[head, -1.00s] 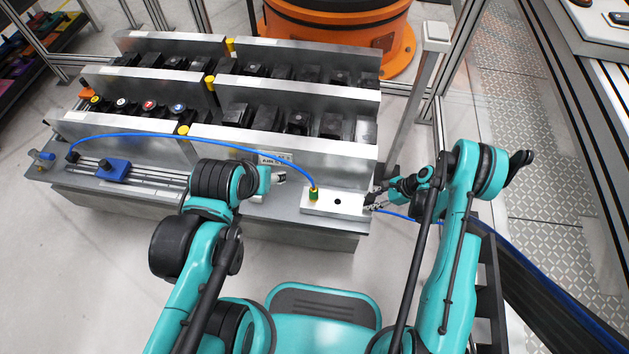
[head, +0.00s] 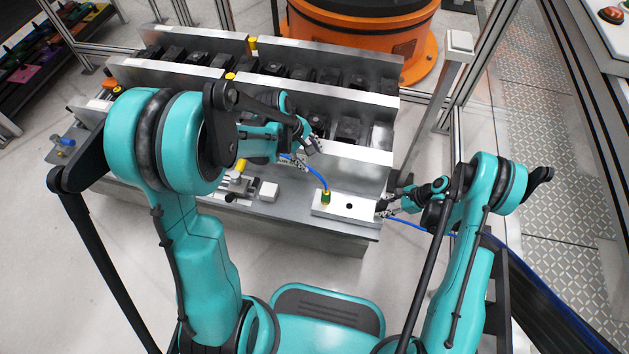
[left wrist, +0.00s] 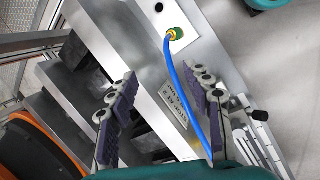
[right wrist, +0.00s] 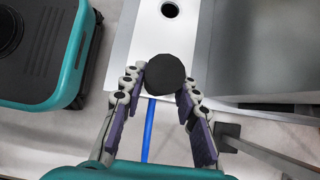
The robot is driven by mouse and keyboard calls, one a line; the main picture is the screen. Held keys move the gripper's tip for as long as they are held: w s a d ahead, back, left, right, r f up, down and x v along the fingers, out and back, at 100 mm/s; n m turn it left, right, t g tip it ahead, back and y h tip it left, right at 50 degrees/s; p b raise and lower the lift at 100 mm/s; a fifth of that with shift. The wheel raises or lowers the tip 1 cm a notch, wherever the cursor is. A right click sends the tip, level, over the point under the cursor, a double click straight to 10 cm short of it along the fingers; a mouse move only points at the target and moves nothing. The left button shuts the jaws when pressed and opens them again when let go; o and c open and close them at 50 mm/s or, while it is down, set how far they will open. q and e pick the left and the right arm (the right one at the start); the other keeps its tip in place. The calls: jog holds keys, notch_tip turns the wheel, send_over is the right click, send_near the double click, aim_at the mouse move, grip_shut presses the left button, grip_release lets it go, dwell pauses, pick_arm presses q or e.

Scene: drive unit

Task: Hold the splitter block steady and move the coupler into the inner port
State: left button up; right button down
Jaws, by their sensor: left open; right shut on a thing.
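The splitter block (head: 330,208) is a pale metal block at the bench's front right corner. The green and yellow coupler (head: 326,196) stands upright in its left port with a blue hose on top; it also shows in the left wrist view (left wrist: 175,34). The other port (head: 349,206) is an empty dark hole. My left gripper (head: 308,152) is open and empty, behind and left of the coupler. In the left wrist view the hose passes close to one finger. My right gripper (head: 383,207) is shut on a black round knob (right wrist: 166,74) at the block's right end.
Upright metal panels (head: 340,152) with black parts between them stand behind the block. A label plate (left wrist: 172,103) is near the left fingers. A blue hose (head: 408,223) runs off right, below my right gripper.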

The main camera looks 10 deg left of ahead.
pick_arm(q)
notch_tip(320, 180, down, 9)
jog(key=w+n+g, duration=0.1)
jog(key=w+n, duration=0.1)
jog(key=n, duration=0.1)
jog(key=n+g+h, duration=0.1)
jog(key=n+h, duration=0.1)
send_near(325, 195)
notch_tip(325, 195, down, 3)
jog(key=w, duration=0.2)
jog(key=x, duration=0.9)
jog(key=shift+s+d+f, duration=0.2)
jog(key=shift+s+f, duration=0.1)
jog(key=shift+c, duration=0.3)
grip_shut()
